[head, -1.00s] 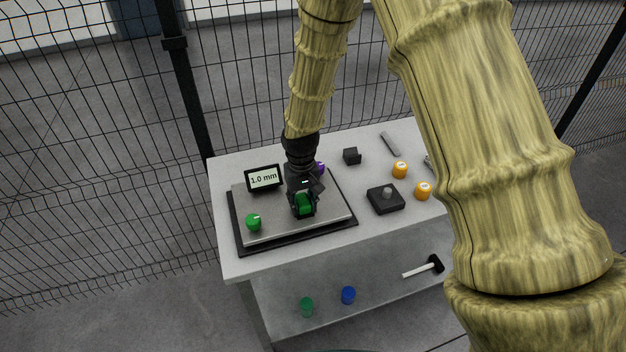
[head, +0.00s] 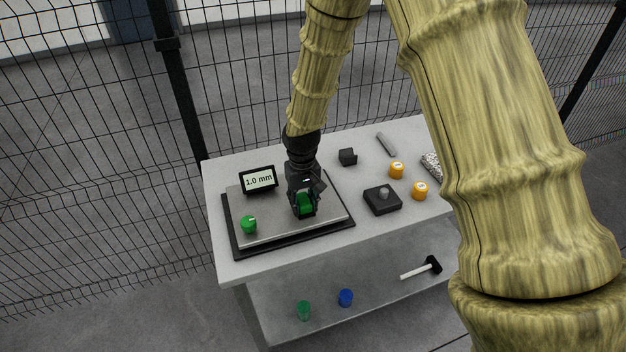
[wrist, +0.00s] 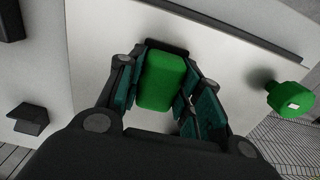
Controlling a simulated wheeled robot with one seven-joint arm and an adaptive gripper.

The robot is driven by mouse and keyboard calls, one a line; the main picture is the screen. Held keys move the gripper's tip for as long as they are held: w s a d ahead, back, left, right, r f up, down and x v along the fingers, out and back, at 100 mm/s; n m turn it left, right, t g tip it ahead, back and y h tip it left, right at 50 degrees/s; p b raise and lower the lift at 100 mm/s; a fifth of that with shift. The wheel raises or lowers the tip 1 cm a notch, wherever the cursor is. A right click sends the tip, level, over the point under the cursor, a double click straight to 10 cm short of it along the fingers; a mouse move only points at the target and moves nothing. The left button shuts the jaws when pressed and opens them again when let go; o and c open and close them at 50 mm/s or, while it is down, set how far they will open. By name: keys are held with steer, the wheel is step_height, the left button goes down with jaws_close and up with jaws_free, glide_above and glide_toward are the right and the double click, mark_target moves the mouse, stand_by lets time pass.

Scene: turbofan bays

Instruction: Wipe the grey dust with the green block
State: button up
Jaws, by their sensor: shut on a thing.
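My gripper (head: 304,207) is shut on the green block (head: 307,202), over the right half of the grey plate (head: 270,228) on the table. In the wrist view the block (wrist: 162,80) sits between the two fingers, with the pale plate behind it. I cannot tell whether the block touches the plate. I make out no clear grey dust on the plate; the gripper and block hide part of it.
A green knob (head: 249,225) stands on the plate's left side, near a display reading 1.0 mm (head: 258,180). To the right are a black box with a knob (head: 382,200), orange-yellow cylinders (head: 397,170), a black cube (head: 348,157) and a speckled object (head: 432,166) partly behind my arm.

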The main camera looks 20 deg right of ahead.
mark_target(293, 215)
steer(key=shift+d+f, duration=0.1)
steer(key=shift+d, duration=1.15)
steer(key=shift+s+a, duration=0.1)
steer(key=shift+a, duration=0.3)
steer(key=shift+s+a, duration=0.1)
steer(key=shift+s, duration=0.15)
steer(key=a, duration=0.3)
steer(key=shift+w+a, duration=0.1)
steer(key=shift+a, duration=0.05)
steer(key=shift+a+f, duration=0.1)
steer(key=shift+a, duration=1.45)
steer(key=shift+r+p, duration=0.5)
steer(key=shift+p, duration=0.1)
steer(key=shift+d+f, duration=0.35)
steer(key=shift+d, duration=0.05)
steer(key=shift+d+r, duration=0.1)
steer(key=shift+d, duration=1.45)
steer(key=shift+d+p, duration=0.3)
steer(key=shift+d, duration=1.2)
steer(key=shift+w+d+r+p, duration=0.1)
steer(key=shift+d+r+p, duration=0.15)
steer(key=shift+r+p, duration=0.5)
step_height(293, 215, up, 6)
steer(key=p, duration=0.3)
steer(key=shift+r+p, duration=0.15)
steer(key=shift+p, duration=0.15)
